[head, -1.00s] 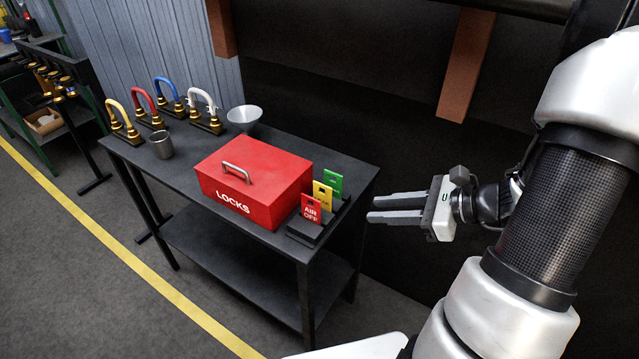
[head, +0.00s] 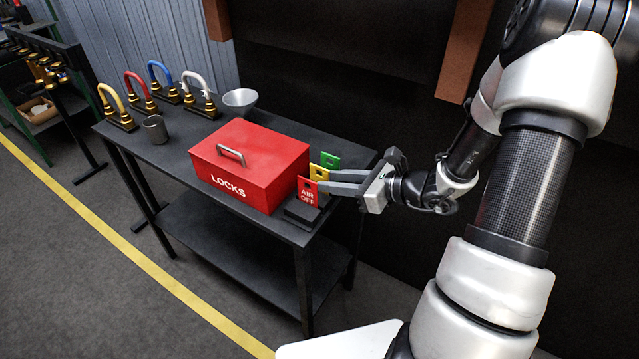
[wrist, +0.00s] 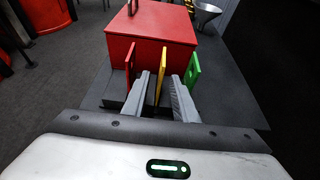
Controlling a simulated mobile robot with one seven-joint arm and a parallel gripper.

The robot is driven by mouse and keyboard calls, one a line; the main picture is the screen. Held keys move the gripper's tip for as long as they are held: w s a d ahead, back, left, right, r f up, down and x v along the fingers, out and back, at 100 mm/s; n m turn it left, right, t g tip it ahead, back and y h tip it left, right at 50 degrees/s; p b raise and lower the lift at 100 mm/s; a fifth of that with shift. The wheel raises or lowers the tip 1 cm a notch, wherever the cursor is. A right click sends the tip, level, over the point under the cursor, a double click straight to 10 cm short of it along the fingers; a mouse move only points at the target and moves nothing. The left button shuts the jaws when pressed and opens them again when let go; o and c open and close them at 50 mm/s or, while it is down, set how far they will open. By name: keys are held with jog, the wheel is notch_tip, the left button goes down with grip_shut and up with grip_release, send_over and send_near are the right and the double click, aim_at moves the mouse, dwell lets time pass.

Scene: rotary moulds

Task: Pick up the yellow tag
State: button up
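The yellow tag (head: 318,172) stands upright in a dark rack (head: 301,213) on the bench, between the red "AIR OFF" tag (head: 307,191) and the green tag (head: 331,159). My gripper (head: 326,181) has come in from the right and partly hides the tags. In the wrist view, the yellow tag (wrist: 161,74) shows edge-on between my two fingertips, with a gap visible at the fingers. The red tag (wrist: 130,63) is left of the left finger, and the green tag (wrist: 193,72) is close beside the right finger; contact cannot be told.
A red LOCKS box (head: 250,165) with a handle stands right behind the tags. A dark wall rises behind.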

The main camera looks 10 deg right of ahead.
aim_at(316, 178)
jog(key=x, duration=0.4)
jog(key=shift+w+a+f, duration=0.1)
jog(key=shift+w, duration=0.1)
grip_shut()
